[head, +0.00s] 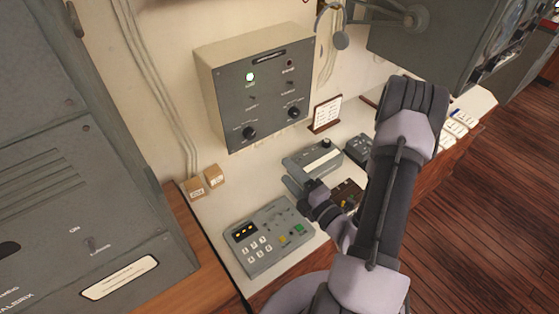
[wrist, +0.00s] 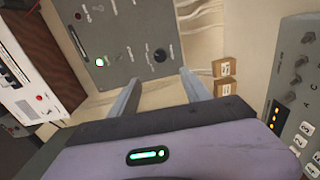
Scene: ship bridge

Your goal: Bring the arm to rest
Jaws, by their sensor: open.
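My gripper (head: 303,188) is over the console desk, between the keypad unit and the grey box with a knob. My arm reaches down to it from the right side of the head view. In the wrist view my gripper (wrist: 160,92) shows two grey fingers spread apart, with nothing between them. Beyond the fingers is the wall panel (wrist: 125,40), apart from them. The fingertips are partly hidden by the wrist in the head view.
A keypad unit (head: 268,240), a grey knob box (head: 312,160) and a small dark unit (head: 346,194) sit close around my gripper. The grey wall panel (head: 262,88) has a lit green lamp. A framed card (head: 326,114) stands behind. Open wooden floor (head: 480,220) lies right.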

